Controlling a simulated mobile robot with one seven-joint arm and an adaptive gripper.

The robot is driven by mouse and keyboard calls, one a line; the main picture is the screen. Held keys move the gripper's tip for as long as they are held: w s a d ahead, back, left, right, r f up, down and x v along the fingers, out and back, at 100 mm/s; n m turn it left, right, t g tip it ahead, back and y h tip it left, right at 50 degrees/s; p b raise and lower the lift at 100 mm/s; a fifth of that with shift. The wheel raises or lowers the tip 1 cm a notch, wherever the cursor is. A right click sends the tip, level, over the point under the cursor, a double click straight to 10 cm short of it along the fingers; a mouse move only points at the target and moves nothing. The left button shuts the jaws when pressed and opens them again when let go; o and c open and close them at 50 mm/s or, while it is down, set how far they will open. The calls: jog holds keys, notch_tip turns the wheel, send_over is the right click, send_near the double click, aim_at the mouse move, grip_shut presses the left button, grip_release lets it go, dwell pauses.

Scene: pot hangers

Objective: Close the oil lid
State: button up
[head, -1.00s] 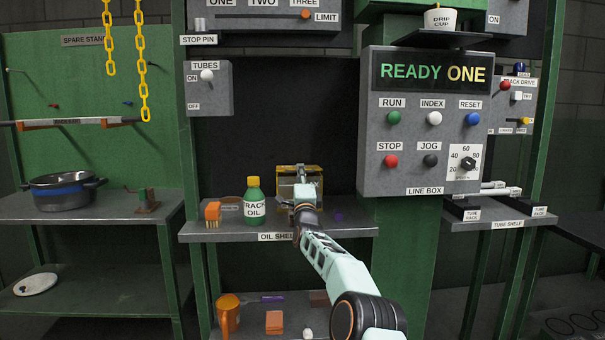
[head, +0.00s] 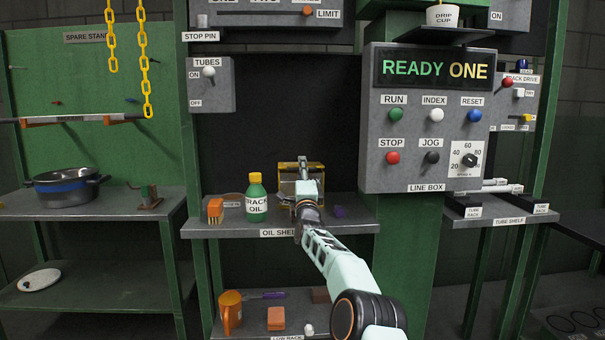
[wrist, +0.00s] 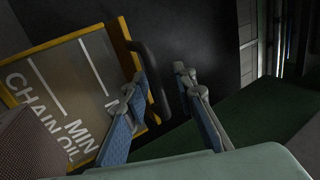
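The chain oil box (head: 286,168), with a yellow frame, stands on the oil shelf behind my gripper (head: 303,167), which hides much of it. In the wrist view, a yellow-framed panel (wrist: 88,85) reads "CHAIN OIL" and "MIN", with a dark curved handle (wrist: 158,88) at its right edge. My gripper (wrist: 163,80) is open, its two blue-grey fingers apart. The left finger overlaps the handle in the picture; the right finger is clear of it. I cannot tell whether the left finger touches the handle, or how far open the lid is.
The green track oil bottle (head: 257,203) and an orange brush (head: 215,210) stand left of the box on the oil shelf (head: 215,228). A purple item (head: 339,211) lies right of my gripper. The grey line box (head: 427,120) juts out at upper right.

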jog(key=shift+s+f, duration=0.1)
jog(key=a+v, duration=0.1)
jog(key=v, duration=1)
jog(key=shift+s+d, duration=0.4)
jog(key=shift+d, duration=0.1)
jog(key=shift+f, duration=0.1)
